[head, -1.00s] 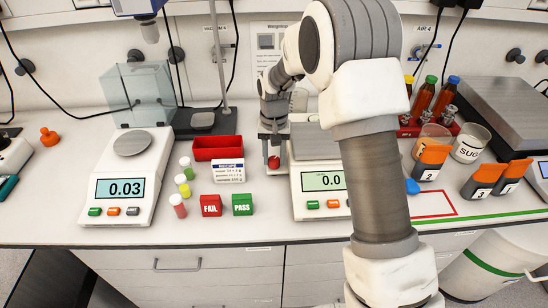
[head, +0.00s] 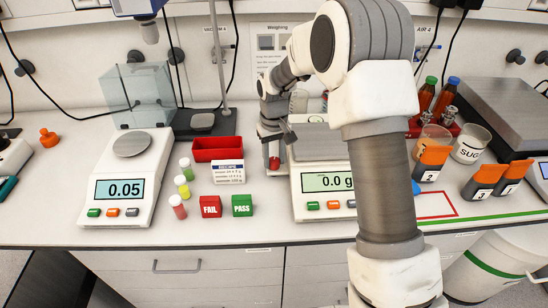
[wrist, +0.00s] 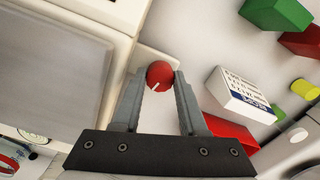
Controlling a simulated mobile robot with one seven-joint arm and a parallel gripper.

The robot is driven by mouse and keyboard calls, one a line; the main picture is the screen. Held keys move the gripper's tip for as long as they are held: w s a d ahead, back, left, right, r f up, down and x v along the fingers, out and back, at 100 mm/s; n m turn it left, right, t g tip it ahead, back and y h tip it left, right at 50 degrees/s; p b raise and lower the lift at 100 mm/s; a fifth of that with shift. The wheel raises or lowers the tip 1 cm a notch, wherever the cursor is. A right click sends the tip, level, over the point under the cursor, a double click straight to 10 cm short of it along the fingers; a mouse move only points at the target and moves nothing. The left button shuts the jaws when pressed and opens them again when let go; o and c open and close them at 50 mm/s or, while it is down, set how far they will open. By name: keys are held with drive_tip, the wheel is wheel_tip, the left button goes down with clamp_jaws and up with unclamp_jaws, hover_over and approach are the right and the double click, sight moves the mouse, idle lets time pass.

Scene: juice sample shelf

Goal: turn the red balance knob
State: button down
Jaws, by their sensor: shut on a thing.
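The red balance knob (head: 274,163) is at the left side of the right-hand balance (head: 315,198), whose display reads 0.0 g. In the wrist view the knob (wrist: 160,75) is a red ball with a short white mark, between the tips of my gripper (wrist: 158,82). My gripper (head: 272,150) reaches down to the knob in the head view, its fingers shut on it. The balance's pale body and grey pan (wrist: 50,75) fill the left of the wrist view. The knob's mount is mostly hidden.
A recipe box (head: 228,172), a red tray (head: 217,149), a red FAIL block (head: 210,206) and a green PASS block (head: 242,205) stand left of my gripper. Numbered cups (head: 431,163) and bottles stand to the right.

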sight(274, 160)
drive_tip(key=shift+c, duration=2.2)
unclamp_jaws()
wheel_tip(274, 160, up, 18)
drive_tip(key=shift+f+p, duration=0.25)
drive_tip(key=shift+p, duration=0.1)
